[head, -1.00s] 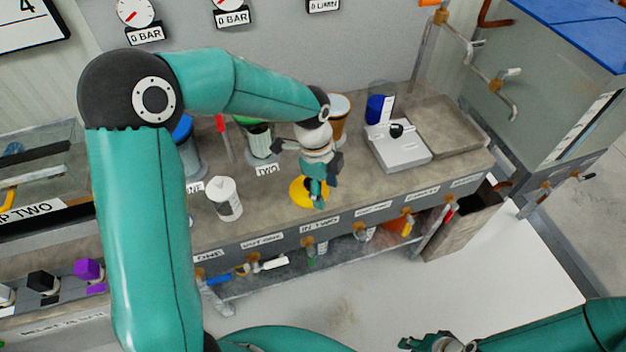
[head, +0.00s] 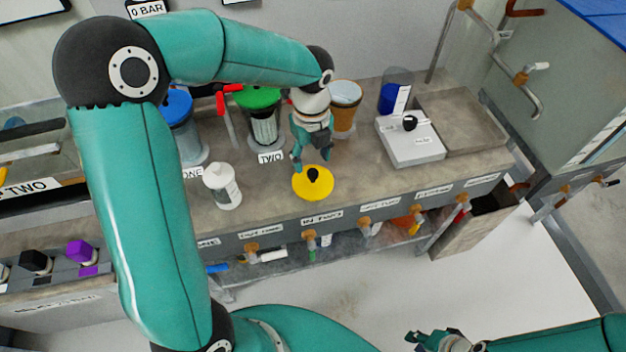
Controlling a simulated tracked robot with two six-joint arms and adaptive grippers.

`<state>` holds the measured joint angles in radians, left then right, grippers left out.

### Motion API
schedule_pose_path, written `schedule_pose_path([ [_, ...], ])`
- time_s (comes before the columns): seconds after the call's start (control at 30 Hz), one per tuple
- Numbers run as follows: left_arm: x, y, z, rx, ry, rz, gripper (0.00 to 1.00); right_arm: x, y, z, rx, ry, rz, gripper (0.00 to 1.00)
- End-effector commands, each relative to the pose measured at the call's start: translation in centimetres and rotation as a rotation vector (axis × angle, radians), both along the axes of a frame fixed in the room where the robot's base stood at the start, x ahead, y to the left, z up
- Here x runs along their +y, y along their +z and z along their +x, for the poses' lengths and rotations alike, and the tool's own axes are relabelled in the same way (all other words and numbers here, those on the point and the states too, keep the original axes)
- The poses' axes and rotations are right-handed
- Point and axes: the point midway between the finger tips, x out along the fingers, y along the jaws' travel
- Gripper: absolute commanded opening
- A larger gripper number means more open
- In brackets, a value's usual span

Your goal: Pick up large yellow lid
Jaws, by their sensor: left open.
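The large yellow lid (head: 301,188) is a round disc with a black knob in its middle. It lies flat on the bench top (head: 270,205) near the front edge. My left gripper (head: 311,166) is open and empty, with its fingers pointing down just behind and above the lid's knob. I cannot tell the exact height between them. My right gripper (head: 428,340) is low at the bottom right, far from the lid, and its jaw opening is too small to judge.
A white canister (head: 221,187) stands left of the lid. Behind are a green-topped vessel (head: 262,122), a blue-topped vessel (head: 180,125) and an orange vessel (head: 343,108). A white scale (head: 410,142) stands to the right. Labelled taps line the bench front.

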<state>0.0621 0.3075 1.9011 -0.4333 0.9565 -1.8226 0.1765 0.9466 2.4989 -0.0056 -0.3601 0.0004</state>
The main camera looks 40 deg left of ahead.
Motion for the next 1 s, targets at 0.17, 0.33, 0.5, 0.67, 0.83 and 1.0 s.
schedule_pose_path([
  [0.17,0.0,-1.0,-0.1,0.003,0.002,-0.001,0.57,0.0,0.0,0.0,0.000,0.000,0.000,0.26],
  [0.33,-0.3,-3.0,-0.2,0.005,0.000,-0.001,0.57,0.0,0.2,0.0,0.000,0.000,0.000,0.26],
  [0.5,-0.4,-5.3,-0.2,0.004,0.001,-0.001,0.57,0.0,0.2,0.0,0.000,0.000,0.000,0.26],
  [0.67,-0.4,-5.9,-0.1,0.000,0.003,-0.001,0.57,0.0,0.2,0.0,0.000,0.000,0.000,0.26],
  [0.83,-0.4,-5.9,-0.1,0.000,0.004,-0.001,0.56,0.0,0.2,0.0,0.000,0.000,0.000,0.26],
  [1.0,-0.4,-5.9,-0.1,0.000,0.003,-0.001,0.27,0.0,0.2,0.0,0.000,0.000,0.000,0.26],
])
